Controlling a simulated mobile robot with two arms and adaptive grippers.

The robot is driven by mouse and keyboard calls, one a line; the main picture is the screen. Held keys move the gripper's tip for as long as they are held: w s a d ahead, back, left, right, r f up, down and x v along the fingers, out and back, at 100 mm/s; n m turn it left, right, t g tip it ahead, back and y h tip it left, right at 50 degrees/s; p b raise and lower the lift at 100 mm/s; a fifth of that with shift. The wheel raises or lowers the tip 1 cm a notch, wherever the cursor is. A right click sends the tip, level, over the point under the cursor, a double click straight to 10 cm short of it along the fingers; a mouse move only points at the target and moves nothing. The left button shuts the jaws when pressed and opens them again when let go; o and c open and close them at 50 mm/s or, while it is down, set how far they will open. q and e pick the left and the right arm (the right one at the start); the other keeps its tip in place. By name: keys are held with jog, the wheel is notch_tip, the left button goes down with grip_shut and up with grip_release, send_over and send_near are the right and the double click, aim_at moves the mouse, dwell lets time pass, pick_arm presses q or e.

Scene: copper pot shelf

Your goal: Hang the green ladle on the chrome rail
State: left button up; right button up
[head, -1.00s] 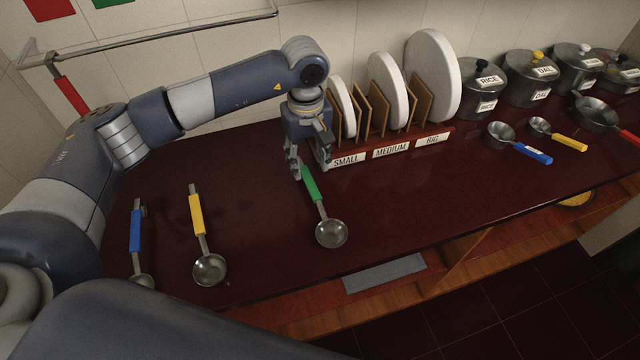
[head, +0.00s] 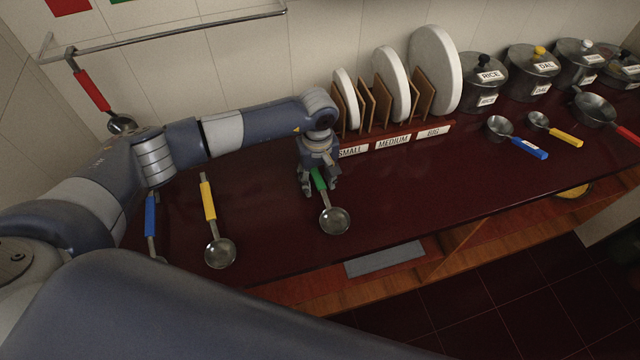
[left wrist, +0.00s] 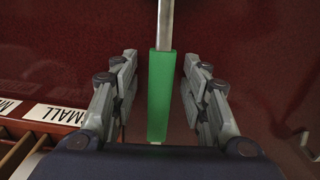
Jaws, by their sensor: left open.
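The green ladle (head: 334,219) lies on the dark red counter, its bowl toward the front edge and its handle pointing back. My left gripper (head: 321,188) is over the handle in the head view and hides part of it. In the left wrist view the green handle (left wrist: 161,98) runs between the two open fingers of my left gripper (left wrist: 160,100), with a gap on each side. The chrome rail (head: 180,33) is fixed to the tiled wall at the upper left. A red-handled ladle (head: 93,91) hangs from its left part. My right gripper is not in view.
A yellow ladle (head: 208,200) and a blue ladle (head: 150,215), partly hidden by my arm, lie left on the counter. A plate rack (head: 393,142) with white plates stands behind my gripper. Pots (head: 484,84) and small pans stand at the right.

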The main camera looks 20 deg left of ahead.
pick_arm(q)
grip_shut()
